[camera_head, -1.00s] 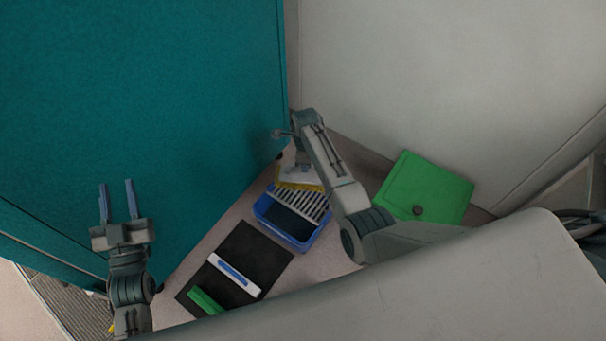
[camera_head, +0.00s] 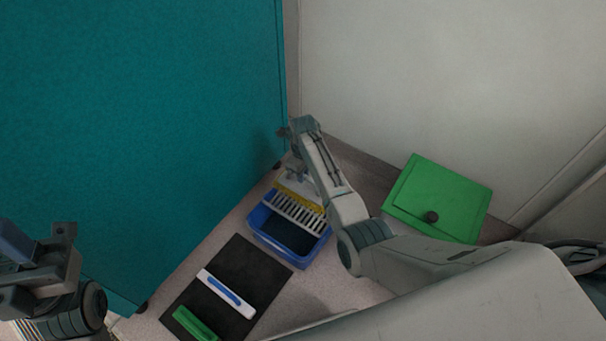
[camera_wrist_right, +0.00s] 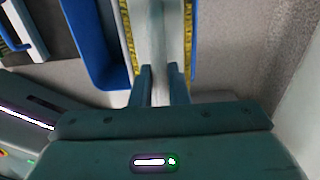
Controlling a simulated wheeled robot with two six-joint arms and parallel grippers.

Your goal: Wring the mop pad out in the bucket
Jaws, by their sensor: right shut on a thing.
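The mop pad (camera_head: 299,191), white with a yellow edge, is at the back end of the blue bucket (camera_head: 259,220), by the bucket's white slatted wringer (camera_head: 296,214). Whether it touches the slats I cannot tell. My right gripper (camera_head: 297,176) is above the pad, its fingers mostly hidden by its arm. In the right wrist view the right gripper (camera_wrist_right: 160,84) is shut on the pale bar of the pad, with yellow edging (camera_wrist_right: 129,45) on both sides and the blue bucket (camera_wrist_right: 88,45) beside it. My left gripper (camera_head: 25,250) is at the left edge, its fingers partly cut off.
A black mat (camera_head: 245,260) lies in front of the bucket with a white-and-blue handled item (camera_head: 227,292) and a green item (camera_head: 193,322). A teal cabinet (camera_head: 150,130) and pale wall (camera_head: 450,80) bound the floor.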

